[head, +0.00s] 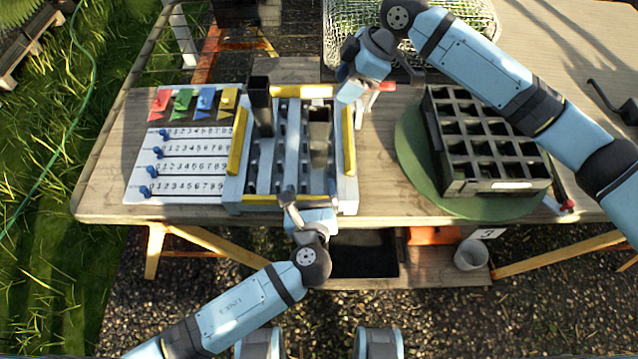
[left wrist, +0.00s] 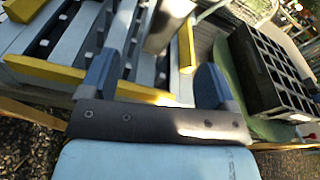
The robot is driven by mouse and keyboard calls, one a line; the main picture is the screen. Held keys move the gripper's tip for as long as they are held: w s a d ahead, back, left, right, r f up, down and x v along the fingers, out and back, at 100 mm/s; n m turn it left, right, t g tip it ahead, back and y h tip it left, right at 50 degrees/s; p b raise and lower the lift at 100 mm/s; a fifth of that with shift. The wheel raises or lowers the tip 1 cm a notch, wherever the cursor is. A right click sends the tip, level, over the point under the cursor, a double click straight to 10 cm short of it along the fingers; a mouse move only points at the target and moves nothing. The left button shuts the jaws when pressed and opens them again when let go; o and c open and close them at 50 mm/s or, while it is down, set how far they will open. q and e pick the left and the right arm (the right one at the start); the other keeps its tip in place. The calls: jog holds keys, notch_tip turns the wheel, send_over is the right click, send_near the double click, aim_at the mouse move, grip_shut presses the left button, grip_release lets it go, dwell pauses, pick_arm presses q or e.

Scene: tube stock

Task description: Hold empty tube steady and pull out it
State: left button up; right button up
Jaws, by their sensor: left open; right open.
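A tube rack (head: 233,190) with yellow rails and grey slats stands on the table, left of centre. A tall dark square tube (head: 260,105) stands upright in its left part. A shorter grey-brown tube (head: 320,130) stands in its right part; I cannot tell whether either is empty. My left gripper (head: 310,192) is open above the rack's front edge, apart from both tubes. In the left wrist view its fingers (left wrist: 156,85) are spread over the slats, with the grey-brown tube (left wrist: 165,25) beyond them. My right gripper (head: 374,86) is open beside the rack's back right corner.
A black tray with square cells (head: 490,187) sits on a round green turntable (head: 415,165) at the right. A white number board (head: 150,190) with blue pegs and coloured flags lies left of the rack. A wire-mesh basket (head: 345,30) stands at the back. A white cup (head: 470,255) is below the table.

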aim_at(319, 143)
pick_arm(q)
jog(key=w, duration=0.4)
jog(key=w+d+r+m+t, duration=0.1)
jog(key=w, duration=0.4)
jog(key=w+m, duration=0.1)
jog(key=w, duration=0.4)
jog(key=shift+w+d+r+t, duration=0.15)
jog(key=shift+d+r+t, duration=0.05)
jog(key=shift+r+t, duration=0.15)
jog(key=shift+c, duration=0.2)
jog(key=c, duration=0.9)
